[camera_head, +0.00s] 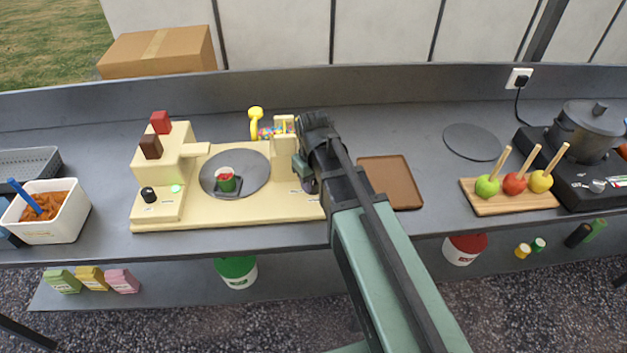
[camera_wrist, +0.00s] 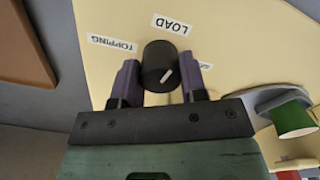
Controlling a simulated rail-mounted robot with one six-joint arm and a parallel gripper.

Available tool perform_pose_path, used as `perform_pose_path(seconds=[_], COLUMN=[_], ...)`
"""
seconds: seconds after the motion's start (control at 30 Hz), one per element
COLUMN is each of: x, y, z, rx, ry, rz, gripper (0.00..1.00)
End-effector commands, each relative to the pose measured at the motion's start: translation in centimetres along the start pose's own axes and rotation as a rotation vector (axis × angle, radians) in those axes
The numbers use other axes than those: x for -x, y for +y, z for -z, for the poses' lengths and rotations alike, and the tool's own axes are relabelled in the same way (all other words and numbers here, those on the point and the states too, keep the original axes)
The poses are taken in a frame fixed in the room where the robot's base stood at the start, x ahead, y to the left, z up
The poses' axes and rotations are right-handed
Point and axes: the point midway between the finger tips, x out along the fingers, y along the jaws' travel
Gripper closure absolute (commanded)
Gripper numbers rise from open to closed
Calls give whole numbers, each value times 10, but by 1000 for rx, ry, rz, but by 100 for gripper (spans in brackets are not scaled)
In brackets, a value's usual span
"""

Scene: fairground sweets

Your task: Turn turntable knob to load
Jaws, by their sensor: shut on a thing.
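The black turntable knob (camera_wrist: 158,60) stands between the two purple fingers of my gripper (camera_wrist: 160,85) in the wrist view, and the gripper is shut on it. The knob has a white pointer mark, slanted towards the upper right in that view. A LOAD label (camera_wrist: 172,25) lies beyond the knob, a TOPPING label (camera_wrist: 111,43) to its left, and a partly hidden label to its right. In the head view, my gripper (camera_head: 306,176) is at the right end of the cream machine (camera_head: 280,207) and mostly hides the knob. The grey turntable (camera_head: 252,164) is left of it.
A brown tray (camera_head: 400,184) lies right of my gripper. Candy apples on a board (camera_head: 505,202) are farther right.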

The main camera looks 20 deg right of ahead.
Motion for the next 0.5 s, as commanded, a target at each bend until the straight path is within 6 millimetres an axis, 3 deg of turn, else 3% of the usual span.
perform_pose_path(seconds=[0.5], x=[0], y=[0], z=[-1], rx=[177], ry=[-1], rz=[0], gripper=[84])
